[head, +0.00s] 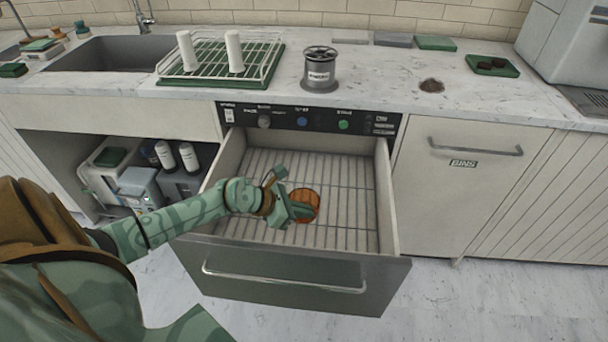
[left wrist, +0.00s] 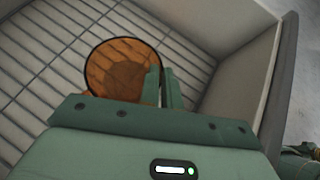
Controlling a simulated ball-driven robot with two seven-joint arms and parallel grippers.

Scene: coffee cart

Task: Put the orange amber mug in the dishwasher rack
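The orange amber mug (head: 309,196) is inside the pulled-out dishwasher drawer, over the wire rack (head: 345,185). In the left wrist view I look down into the open mouth of the mug (left wrist: 120,66). My left gripper (head: 298,209) reaches into the drawer at the mug's near side. In the left wrist view its fingers (left wrist: 161,86) are close together, one inside the mug's rim and one outside, pinching the wall. The gripper hides part of the mug. I cannot tell whether the mug's base touches the rack. My right gripper is not in view.
The drawer front (head: 290,272) and side walls surround the rack, which is otherwise empty. An open shelf (head: 130,185) with containers lies to the left.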

